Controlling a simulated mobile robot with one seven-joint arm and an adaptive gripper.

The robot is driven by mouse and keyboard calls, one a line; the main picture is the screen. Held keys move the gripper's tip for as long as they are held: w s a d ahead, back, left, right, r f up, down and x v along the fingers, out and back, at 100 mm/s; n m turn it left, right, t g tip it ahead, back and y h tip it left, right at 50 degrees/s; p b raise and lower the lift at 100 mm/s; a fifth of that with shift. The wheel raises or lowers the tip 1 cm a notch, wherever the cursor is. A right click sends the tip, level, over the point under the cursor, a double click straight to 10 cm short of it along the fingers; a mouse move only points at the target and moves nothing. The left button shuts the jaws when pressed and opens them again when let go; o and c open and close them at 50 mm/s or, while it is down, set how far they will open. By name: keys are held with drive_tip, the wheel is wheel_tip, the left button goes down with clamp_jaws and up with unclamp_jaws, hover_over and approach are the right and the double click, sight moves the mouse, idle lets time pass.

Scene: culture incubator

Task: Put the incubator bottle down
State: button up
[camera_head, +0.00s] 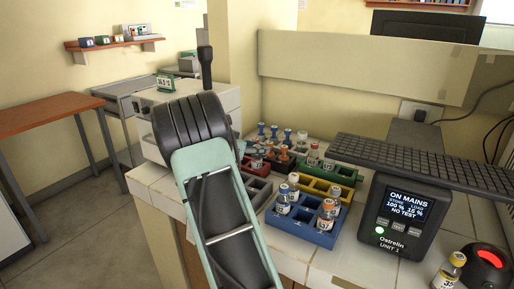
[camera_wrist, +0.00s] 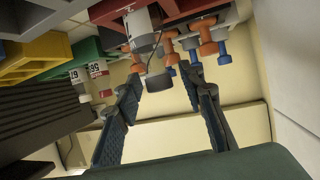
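In the wrist view, which looks upside down, my gripper (camera_wrist: 163,80) has its two blue-padded fingers apart. A white bottle with a grey cap (camera_wrist: 144,28) stands at the red rack (camera_wrist: 108,11), its cap end near the gap between the fingertips. I cannot tell whether either finger touches it. In the head view the red rack (camera_head: 262,167) shows beside my arm; my gripper is not clearly visible there.
A keyboard (camera_head: 425,164), a black display unit (camera_head: 398,215) and a yellow-capped bottle (camera_head: 448,272) stand right. The orange-topped table (camera_head: 45,114) is bare.

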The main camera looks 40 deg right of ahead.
drive_tip(key=v, duration=1.2)
drive_tip(key=shift+r+b, duration=0.2)
drive_tip(key=shift+b, duration=0.2)
